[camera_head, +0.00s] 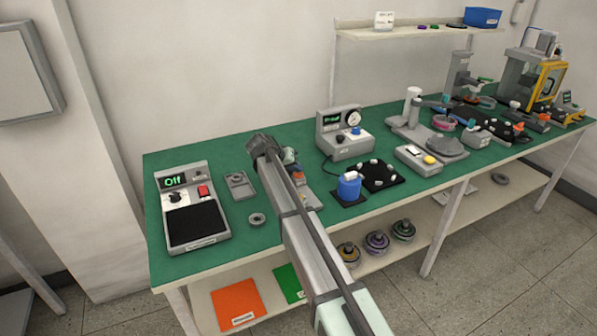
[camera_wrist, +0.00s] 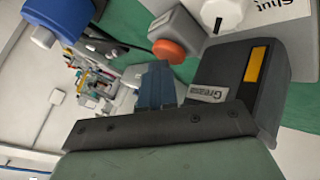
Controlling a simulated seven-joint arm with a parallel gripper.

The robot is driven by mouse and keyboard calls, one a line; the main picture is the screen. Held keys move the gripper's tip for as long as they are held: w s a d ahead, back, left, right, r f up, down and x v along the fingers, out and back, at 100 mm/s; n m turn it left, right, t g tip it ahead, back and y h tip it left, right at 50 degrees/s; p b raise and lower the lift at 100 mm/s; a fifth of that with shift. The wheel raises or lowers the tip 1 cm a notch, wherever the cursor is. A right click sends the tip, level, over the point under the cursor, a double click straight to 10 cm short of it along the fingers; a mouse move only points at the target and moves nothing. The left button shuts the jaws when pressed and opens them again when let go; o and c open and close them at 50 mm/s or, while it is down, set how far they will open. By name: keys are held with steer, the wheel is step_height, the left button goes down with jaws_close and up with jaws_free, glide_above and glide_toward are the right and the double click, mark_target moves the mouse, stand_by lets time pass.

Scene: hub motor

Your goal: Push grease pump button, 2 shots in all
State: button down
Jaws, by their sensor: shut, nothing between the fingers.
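In the wrist view, a dark grey box (camera_wrist: 240,85) with a yellow strip carries a label that reads like "Grease". An orange-red round button (camera_wrist: 170,50) sits on a small grey housing beside it. The shut, empty fingers of my gripper (camera_wrist: 157,75) are just below the button in the picture; I cannot tell whether they touch it. In the head view, the orange button (camera_head: 299,173) shows just right of my arm. My arm hides much of that station and the fingertips.
A white knob (camera_wrist: 228,14) marked "Shut" is beside the button housing. A blue container (camera_head: 349,187) stands to the right, by a gauge box (camera_head: 344,134). A panel reading "Off" (camera_head: 188,205) and a small ring (camera_head: 257,219) lie left on the green bench (camera_head: 225,160).

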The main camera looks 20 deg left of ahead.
mark_target(296, 174)
steer(key=shift+r, duration=1.3)
step_height(296, 174, up, 5)
stand_by(0.5)
steer(key=shift+d, duration=0.1)
stand_by(0.5)
